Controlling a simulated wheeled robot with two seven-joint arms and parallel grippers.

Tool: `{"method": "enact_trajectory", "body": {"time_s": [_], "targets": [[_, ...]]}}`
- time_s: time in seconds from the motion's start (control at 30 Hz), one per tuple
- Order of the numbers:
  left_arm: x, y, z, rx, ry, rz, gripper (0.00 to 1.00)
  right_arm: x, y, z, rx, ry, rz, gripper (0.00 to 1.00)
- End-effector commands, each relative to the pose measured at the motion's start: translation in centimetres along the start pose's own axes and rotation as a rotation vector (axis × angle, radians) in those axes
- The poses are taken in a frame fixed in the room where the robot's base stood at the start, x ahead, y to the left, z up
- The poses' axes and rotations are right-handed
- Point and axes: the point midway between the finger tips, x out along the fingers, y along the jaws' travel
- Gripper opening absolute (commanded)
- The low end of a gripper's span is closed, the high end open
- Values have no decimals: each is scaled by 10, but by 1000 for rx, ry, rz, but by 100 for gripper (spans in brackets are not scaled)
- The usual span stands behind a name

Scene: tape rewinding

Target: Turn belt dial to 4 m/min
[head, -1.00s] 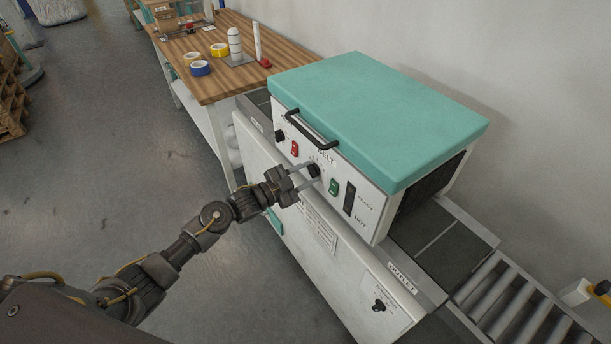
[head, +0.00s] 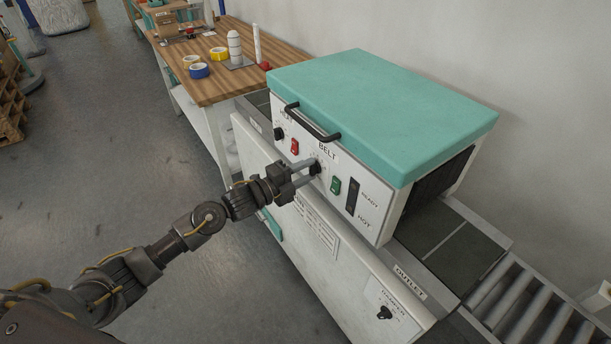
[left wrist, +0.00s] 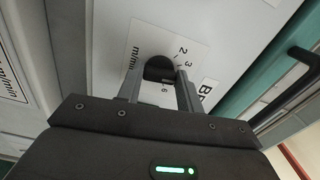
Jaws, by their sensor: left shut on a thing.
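The black belt dial (head: 316,168) sits below the BELT label on the white front of the machine (head: 375,208) with a teal lid. My left gripper (head: 311,170) reaches it from the left and is shut on it. In the left wrist view, the dial (left wrist: 158,67) is between the two fingers of the left gripper (left wrist: 158,80). A white scale plate (left wrist: 150,38) shows "m/min" and the numbers 2, 3 and 6; other marks are hidden by the dial and fingers. I cannot tell which number the dial points to. My right gripper is not in view.
A red switch (head: 295,146) and another black knob (head: 279,134) are left of the dial, a green switch (head: 335,185) right of it. A black handle (head: 312,124) juts out above. A wooden table (head: 222,90) with tape rolls stands behind; rollers (head: 535,305) are at lower right.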

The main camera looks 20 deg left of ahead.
Motion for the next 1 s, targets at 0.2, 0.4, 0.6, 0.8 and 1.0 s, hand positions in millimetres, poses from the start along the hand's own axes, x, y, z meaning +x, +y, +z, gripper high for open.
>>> {"method": "enact_trajectory", "body": {"time_s": [0.2, 0.4, 0.6, 0.8, 1.0], "targets": [[0, 1, 0, 79, 1, 1, 14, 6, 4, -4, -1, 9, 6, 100], [0, 1, 0, 108, 0, 2, 14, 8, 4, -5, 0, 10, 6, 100], [0, 0, 0, 112, 0, 2, 14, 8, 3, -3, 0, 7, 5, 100], [0, 0, 0, 111, 0, 2, 14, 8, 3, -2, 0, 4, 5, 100], [0, 0, 0, 111, 0, 2, 58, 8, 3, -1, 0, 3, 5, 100]]}}
